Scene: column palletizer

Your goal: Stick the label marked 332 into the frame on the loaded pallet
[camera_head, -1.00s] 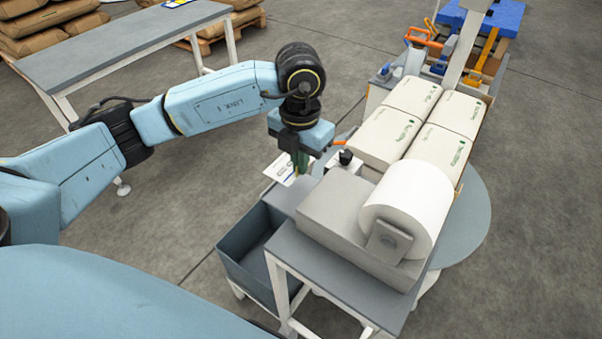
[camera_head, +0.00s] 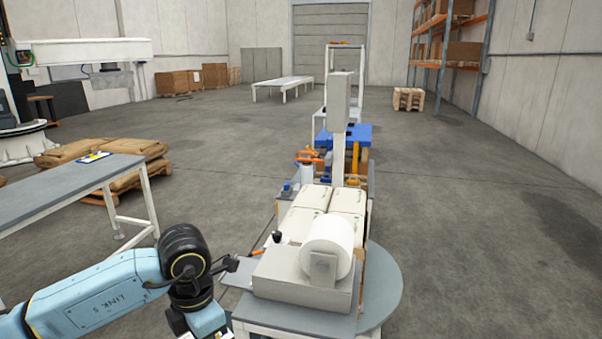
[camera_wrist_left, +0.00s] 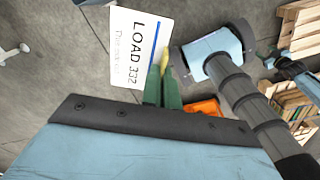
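The white label printed LOAD 332 (camera_wrist_left: 138,48), with a blue stripe along one edge, shows in the left wrist view. My left gripper (camera_wrist_left: 162,72) is shut on it near the striped edge with its green fingers. In the head view my left gripper is at the bottom edge, left of the printer table, with its fingertips out of the picture. White bags (camera_head: 327,209) are stacked behind the white label roll. I cannot make out the pallet under them or a label frame.
The label roll (camera_head: 331,240) and its grey machine (camera_head: 290,275) stand on a small table, close to the bags. A grey table (camera_head: 70,190) is at the left, near a pallet of brown sacks (camera_head: 130,175). Open floor (camera_head: 480,220) lies to the right.

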